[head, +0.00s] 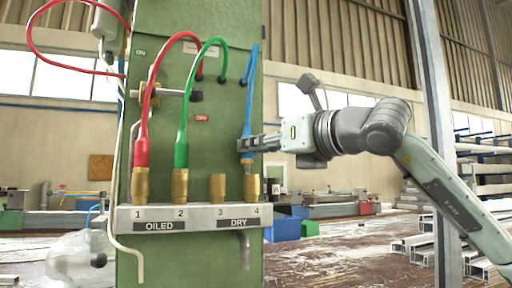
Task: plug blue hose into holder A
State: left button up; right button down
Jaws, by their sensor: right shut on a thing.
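The blue hose (249,95) hangs down the right side of the green column. My right gripper (246,145) comes in from the right and is shut on its lower end. The hose end is upright, directly above the brass socket (250,187) at number 4. I cannot tell whether it is seated there or just over it. A small plate marked A (276,187), likely holder A, shows at the column's right edge beside socket 4. It is partly hidden, and I cannot make out its opening.
A red hose (141,152) stands in socket 1 and a green hose (181,150) in socket 2. The brass socket 3 (218,187) is empty. The grey rail (190,218) reads OILED and DRY. The green column (222,120) stands behind them.

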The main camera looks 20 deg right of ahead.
jog(key=shift+r+p, duration=0.65)
jog(key=shift+r, duration=0.4)
jog(key=shift+s+b, duration=0.55)
jog(key=shift+s, duration=0.75)
jog(key=b, duration=0.2)
send_near(245, 136)
jog(key=shift+s+a+r, duration=0.1)
jog(key=shift+s+a, duration=0.85)
jog(key=shift+s, duration=0.15)
jog(key=shift+d, duration=0.15)
